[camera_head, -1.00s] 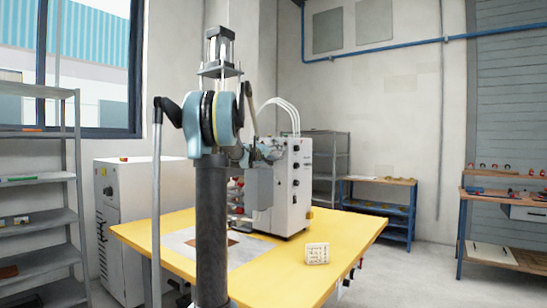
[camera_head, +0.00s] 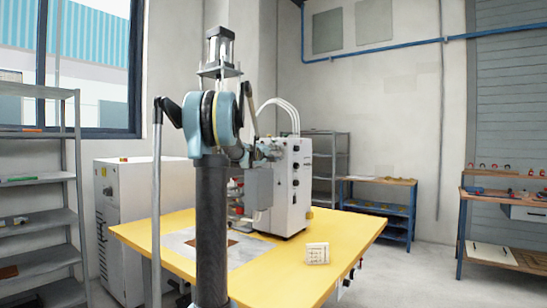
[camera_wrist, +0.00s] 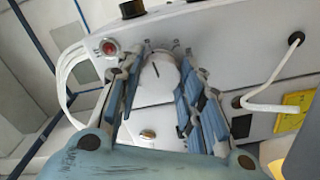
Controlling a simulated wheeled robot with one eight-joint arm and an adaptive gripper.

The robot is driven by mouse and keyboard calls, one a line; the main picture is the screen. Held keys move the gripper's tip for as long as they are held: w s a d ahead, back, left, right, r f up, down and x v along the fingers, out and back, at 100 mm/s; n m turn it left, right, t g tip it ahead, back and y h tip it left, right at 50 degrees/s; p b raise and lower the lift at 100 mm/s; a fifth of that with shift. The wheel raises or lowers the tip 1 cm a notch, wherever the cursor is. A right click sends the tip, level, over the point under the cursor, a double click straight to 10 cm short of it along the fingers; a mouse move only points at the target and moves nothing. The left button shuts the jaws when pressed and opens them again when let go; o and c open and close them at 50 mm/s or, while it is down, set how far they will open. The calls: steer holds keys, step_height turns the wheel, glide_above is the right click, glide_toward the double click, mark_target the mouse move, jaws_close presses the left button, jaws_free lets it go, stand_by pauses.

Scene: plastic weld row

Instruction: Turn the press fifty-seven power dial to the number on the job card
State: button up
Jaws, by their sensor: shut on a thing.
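The white press cabinet (camera_head: 296,205) stands on the yellow table, with dark knobs on its narrow face. My gripper (camera_head: 268,150) is up against the cabinet's upper part, partly hidden by my own arm in the head view. In the wrist view my gripper (camera_wrist: 165,52) has its blue-padded fingers either side of a pale round dial (camera_wrist: 160,75) with a short dark mark, and is shut on it. The dial's numbers cannot be read. The job card (camera_head: 317,253) stands on the table at the front right; its writing is too small to read.
In the wrist view a red button (camera_wrist: 109,47) and a dark knob (camera_wrist: 131,8) lie near the fingers, with a white cable (camera_wrist: 268,107) and yellow label (camera_wrist: 296,111) at right. The yellow table (camera_head: 352,228) is clear right of the press.

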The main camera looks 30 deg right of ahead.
steer(key=shift+a+f, duration=0.1)
steer(key=o, duration=1.1)
steer(key=shift+w+f, duration=0.1)
steer(key=shift+w, duration=0.05)
steer(key=shift+c, duration=0.2)
steer(key=v, duration=1.2)
